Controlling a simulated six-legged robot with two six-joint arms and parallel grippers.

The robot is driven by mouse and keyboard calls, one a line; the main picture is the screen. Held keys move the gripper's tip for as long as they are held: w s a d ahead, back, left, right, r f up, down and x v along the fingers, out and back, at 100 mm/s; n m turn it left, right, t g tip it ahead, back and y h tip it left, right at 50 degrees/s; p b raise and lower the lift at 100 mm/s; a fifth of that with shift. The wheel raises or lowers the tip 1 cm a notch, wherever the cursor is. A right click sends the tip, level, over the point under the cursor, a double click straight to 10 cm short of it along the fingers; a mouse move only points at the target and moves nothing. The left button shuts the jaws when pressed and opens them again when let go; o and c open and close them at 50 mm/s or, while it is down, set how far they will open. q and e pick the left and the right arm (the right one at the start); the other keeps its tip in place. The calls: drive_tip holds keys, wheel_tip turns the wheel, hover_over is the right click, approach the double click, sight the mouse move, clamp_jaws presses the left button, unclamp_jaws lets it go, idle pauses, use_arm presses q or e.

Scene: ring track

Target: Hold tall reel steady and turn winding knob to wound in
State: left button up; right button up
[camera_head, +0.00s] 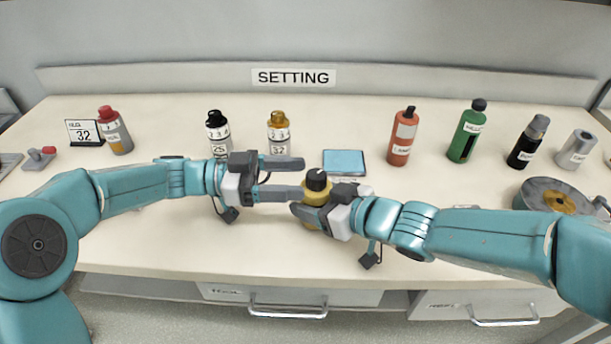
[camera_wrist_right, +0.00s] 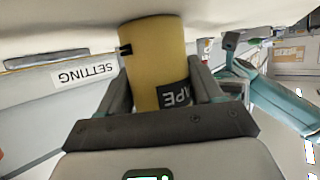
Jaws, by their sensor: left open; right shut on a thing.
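The tall reel (camera_head: 316,194) is a yellow cylinder near the middle front of the bench, with a black winding knob (camera_head: 317,179) on top. My right gripper (camera_head: 310,210) is shut around the reel's body from the right and hides much of it. In the right wrist view the yellow reel (camera_wrist_right: 158,55) stands between the two fingers, with a black label partly covered by the gripper (camera_wrist_right: 160,90). My left gripper (camera_head: 300,178) is open beside the knob, its fingers pointing right. I cannot tell whether it touches the knob.
A blue pad (camera_head: 344,162) lies just behind the reel. Several bottles stand along the back, including an orange one (camera_head: 401,140) and a green one (camera_head: 467,134). A grey disc-shaped reel (camera_head: 535,190) is at right. A SETTING sign (camera_head: 293,77) is on the back ledge.

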sight(306, 178)
use_arm(q)
drive_tip(key=shift+d, duration=1.7)
drive_tip(key=c, duration=1)
drive_tip(key=shift+c, duration=0.2)
drive_tip(key=shift+w+m+g, duration=0.15)
drive_tip(key=shift+m+g, duration=0.15)
drive_tip(key=shift+g, duration=0.2)
drive_tip(key=m+g, duration=0.1)
drive_tip(key=g, duration=0.1)
drive_tip(key=m+g, duration=0.1)
drive_tip(key=shift+w+g+y, duration=0.2)
drive_tip(key=shift+g+y, duration=0.1)
drive_tip(key=shift+g, duration=0.1)
drive_tip(key=shift+w+d+m+g+y, duration=0.15)
drive_tip(key=shift+m+g+y, duration=0.65)
drive_tip(key=shift+m+g, duration=1)
drive_tip(key=shift+g, duration=0.5)
drive_tip(key=o, duration=1)
